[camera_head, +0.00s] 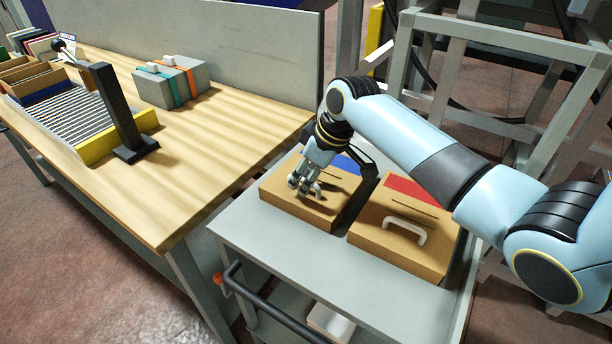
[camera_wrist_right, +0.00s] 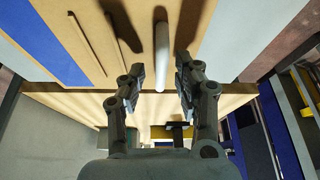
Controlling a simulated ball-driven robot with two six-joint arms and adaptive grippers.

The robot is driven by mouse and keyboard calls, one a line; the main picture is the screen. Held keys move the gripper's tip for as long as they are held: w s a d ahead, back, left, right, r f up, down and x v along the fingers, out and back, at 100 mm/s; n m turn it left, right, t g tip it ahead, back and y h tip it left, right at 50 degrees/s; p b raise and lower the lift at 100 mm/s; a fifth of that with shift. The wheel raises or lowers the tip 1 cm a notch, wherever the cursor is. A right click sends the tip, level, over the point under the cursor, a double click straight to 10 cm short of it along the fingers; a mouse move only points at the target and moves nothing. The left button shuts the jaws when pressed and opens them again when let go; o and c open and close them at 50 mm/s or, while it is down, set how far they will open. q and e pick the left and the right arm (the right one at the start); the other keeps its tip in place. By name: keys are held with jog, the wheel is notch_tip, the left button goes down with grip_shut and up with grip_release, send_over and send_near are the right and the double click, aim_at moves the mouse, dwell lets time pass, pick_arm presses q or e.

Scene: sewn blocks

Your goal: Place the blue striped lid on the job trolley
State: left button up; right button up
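The blue striped lid (camera_head: 284,198) is a tan block-like piece with a blue band and a slot, at the left of the grey job trolley (camera_head: 310,244). Its light handle shows in the right wrist view (camera_wrist_right: 161,45). My right gripper (camera_head: 305,187) is over this lid from above. In the wrist view its two fingers (camera_wrist_right: 160,76) stand apart, one on each side of the handle, with gaps showing. The lid's blue band (camera_wrist_right: 52,40) is at the upper left there. My arm hides part of the lid in the head view. My left gripper is not in view.
A similar tan piece with a red band (camera_head: 400,240) and a pale handle sits close on the right. A wooden workbench (camera_head: 215,130) stands at left with a strapped grey block (camera_head: 172,82) and a filing rack (camera_head: 75,115). A grey frame stands behind.

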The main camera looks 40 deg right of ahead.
jog(key=v, duration=1.2)
jog(key=shift+w+r, duration=0.1)
